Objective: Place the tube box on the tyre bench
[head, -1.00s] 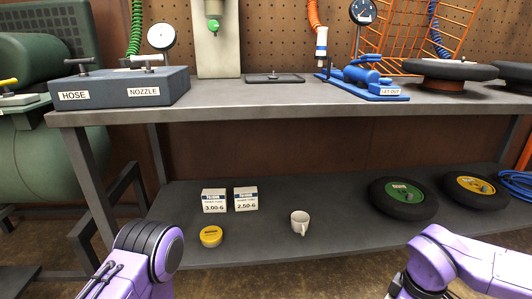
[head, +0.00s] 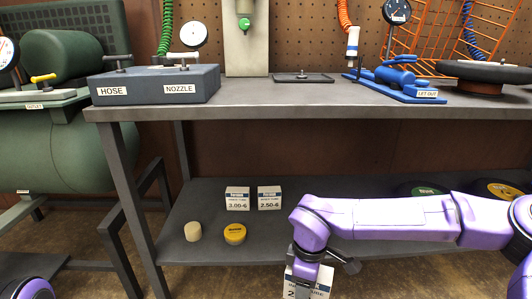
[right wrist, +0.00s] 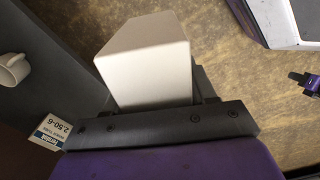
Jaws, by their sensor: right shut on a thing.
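My right gripper (right wrist: 160,118) is shut on a white tube box (right wrist: 148,62), its pale face filling the middle of the right wrist view. In the head view this held tube box (head: 306,284) hangs at the bottom edge, below my right wrist, its label partly covered and cut off. The tyre bench has a grey top (head: 270,93) and a dark lower shelf (head: 205,203); the held box is lower than the top, in front of the shelf. Two similar boxes, 3.00-6 (head: 237,198) and 2.50-6 (head: 269,198), stand on the shelf.
A yellow tin (head: 235,233) and a tan cylinder (head: 193,231) sit on the shelf. The top holds a HOSE/NOZZLE block (head: 155,84), a flat tray (head: 303,78) and a blue tool (head: 397,80), with bare surface in front.

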